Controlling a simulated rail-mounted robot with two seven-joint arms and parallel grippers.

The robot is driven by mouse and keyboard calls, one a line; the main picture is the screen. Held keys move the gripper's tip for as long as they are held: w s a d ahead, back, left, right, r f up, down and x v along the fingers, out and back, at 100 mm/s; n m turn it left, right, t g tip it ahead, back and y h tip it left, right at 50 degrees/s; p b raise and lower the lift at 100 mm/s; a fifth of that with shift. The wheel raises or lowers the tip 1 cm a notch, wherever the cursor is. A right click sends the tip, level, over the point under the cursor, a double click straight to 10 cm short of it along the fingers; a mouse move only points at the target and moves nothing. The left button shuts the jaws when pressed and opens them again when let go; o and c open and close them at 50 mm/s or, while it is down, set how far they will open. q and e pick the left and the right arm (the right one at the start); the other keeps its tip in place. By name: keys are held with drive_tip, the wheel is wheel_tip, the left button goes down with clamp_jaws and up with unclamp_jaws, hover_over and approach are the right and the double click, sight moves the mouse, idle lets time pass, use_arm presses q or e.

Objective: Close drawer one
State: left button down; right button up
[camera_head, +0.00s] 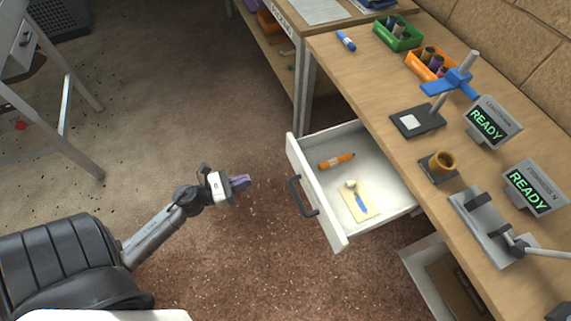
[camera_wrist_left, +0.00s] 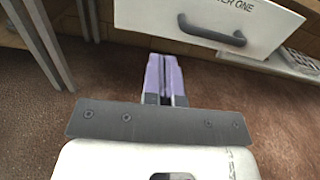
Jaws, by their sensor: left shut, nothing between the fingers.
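Drawer one (camera_head: 318,222) is a white drawer pulled out from under the wooden workbench in the head view. Its dark handle (camera_head: 303,196) is on the front panel, facing my arm. Inside lie an orange marker (camera_head: 337,161) and a cream card with a blue item (camera_head: 361,202). My left gripper (camera_head: 240,182) is shut and empty, to the left of the handle and apart from it. In the left wrist view, the purple fingers (camera_wrist_left: 166,80) are together, below and left of the handle (camera_wrist_left: 211,31); part of the label shows "ER ONE". My right gripper is not in view.
The workbench (camera_head: 395,158) holds green and orange bins, a blue-clamped stand, two "READY" displays and a brass cup (camera_head: 442,162). Another open white drawer or compartment (camera_head: 428,268) shows below the bench. The floor (camera_head: 190,110) around my left gripper is clear.

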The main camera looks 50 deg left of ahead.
sight(295, 162)
use_arm(q)
drive_tip(key=b+x, duration=0.1)
drive_tip(key=x, duration=1.3)
drive_tip(key=shift+a, duration=0.1)
drive_tip(key=shift+w, duration=0.1)
